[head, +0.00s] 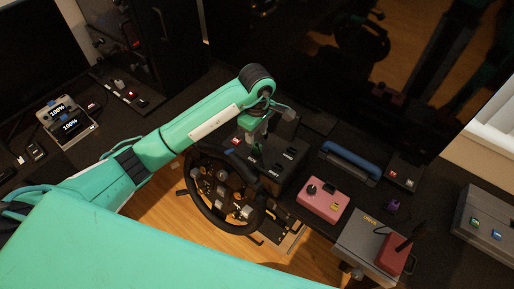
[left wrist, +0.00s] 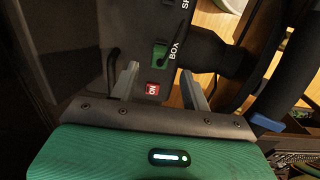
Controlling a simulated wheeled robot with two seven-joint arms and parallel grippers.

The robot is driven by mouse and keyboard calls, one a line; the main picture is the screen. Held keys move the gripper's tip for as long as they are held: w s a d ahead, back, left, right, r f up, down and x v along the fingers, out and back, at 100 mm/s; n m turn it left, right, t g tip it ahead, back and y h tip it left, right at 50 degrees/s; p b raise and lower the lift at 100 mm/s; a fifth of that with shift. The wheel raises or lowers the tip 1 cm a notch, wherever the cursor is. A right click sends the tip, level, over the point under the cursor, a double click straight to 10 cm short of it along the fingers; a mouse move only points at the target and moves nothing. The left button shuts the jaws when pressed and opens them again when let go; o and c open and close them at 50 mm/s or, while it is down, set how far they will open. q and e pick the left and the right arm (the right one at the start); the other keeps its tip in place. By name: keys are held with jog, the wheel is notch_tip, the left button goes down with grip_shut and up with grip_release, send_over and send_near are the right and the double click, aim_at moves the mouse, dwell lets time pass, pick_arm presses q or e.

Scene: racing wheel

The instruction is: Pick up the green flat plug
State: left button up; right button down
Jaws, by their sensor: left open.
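The green flat plug (left wrist: 160,55) sits in the top of a black box (left wrist: 130,25) beside the white letters "BOX" in the left wrist view. My left gripper (left wrist: 160,72) is open, its two fingers apart on either side of the plug's line, with nothing between them that I can see held. A red ON switch (left wrist: 153,89) lies nearer the gripper's base. In the head view my left gripper (head: 256,135) points down over the black box (head: 287,170) behind the steering wheel; the plug is too small and shaded there to make out surely. My right gripper is not in view.
The steering wheel (head: 222,190) stands just left of the box. A pink box (head: 323,201), a blue-handled item (head: 350,159) and a grey joystick unit (head: 366,243) are to the right. Cables run near the left finger. Phone-like displays (head: 66,122) stand far left.

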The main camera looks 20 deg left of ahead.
aim_at(257, 145)
pick_arm(q)
jog(key=shift+s+f, duration=0.1)
jog(key=shift+f, duration=0.3)
jog(key=shift+f+p, duration=0.35)
jog(key=shift+p, duration=0.1)
notch_tip(257, 145, down, 3)
jog(key=shift+f+p, duration=0.15)
jog(key=shift+p, duration=0.65)
jog(key=shift+f, duration=0.55)
grip_shut()
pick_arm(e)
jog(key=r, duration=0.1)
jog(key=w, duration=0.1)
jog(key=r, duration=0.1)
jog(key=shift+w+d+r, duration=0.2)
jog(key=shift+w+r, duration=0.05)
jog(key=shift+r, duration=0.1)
pick_arm(q)
jog(key=shift+r, duration=0.1)
